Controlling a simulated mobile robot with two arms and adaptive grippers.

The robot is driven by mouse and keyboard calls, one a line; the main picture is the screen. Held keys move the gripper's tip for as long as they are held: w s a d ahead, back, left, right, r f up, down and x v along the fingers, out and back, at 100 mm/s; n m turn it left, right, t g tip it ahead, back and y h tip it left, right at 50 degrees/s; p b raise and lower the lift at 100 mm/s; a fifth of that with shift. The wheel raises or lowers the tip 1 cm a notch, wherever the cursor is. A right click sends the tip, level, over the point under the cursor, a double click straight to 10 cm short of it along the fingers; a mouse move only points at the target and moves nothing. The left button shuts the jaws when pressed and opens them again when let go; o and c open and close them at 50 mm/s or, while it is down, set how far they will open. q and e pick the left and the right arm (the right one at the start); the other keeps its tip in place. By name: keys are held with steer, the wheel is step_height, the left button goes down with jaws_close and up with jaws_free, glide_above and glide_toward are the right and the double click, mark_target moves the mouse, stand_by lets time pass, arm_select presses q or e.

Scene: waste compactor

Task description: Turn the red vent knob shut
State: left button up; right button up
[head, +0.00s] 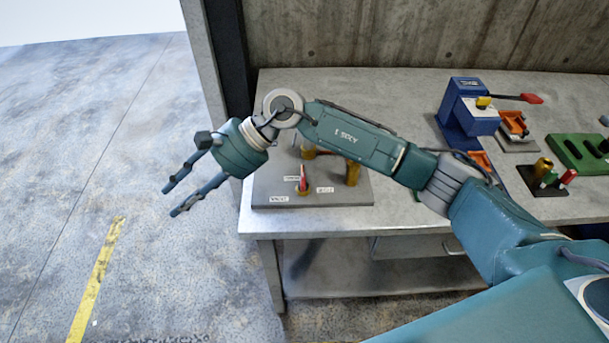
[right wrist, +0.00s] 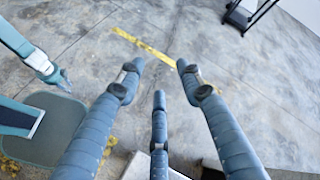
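A small red knob (head: 303,178) stands upright on a brass base on a grey panel (head: 340,198), at the left end of the workbench. White labels sit around it, too small to read surely. My right gripper (head: 175,200) is open and empty, left of the panel and past the bench's left edge, over the floor. Its fingers are spread in the right wrist view (right wrist: 160,80), with only floor between the tips. My right forearm crosses above the panel and hides part of its back. What seems to be my left gripper (right wrist: 62,80) shows small and unclear in the right wrist view.
Brass fittings (head: 353,173) stand on the panel close to the knob. A blue device (head: 468,112) with a red-tipped lever and a green block (head: 580,152) are farther right on the bench (head: 400,213). A concrete wall stands behind. The floor at left is clear.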

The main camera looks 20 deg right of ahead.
steer(key=w+d+f+n+h, duration=0.2)
steer(key=w+d+f+h, duration=0.15)
steer(key=d, duration=0.45)
steer(key=r+n+h, duration=0.2)
steer(key=n+h, duration=0.1)
steer(key=h, duration=0.5)
glide_above(303, 183)
steer(key=w+d, duration=0.1)
steer(key=shift+t, duration=0.3)
step_height(303, 183, down, 10)
steer(key=p, duration=0.3)
steer(key=shift+r+p, duration=0.25)
steer(key=shift+p, duration=0.15)
steer(key=shift+w+f, duration=0.1)
steer(key=shift+f, duration=0.55)
jaws_close()
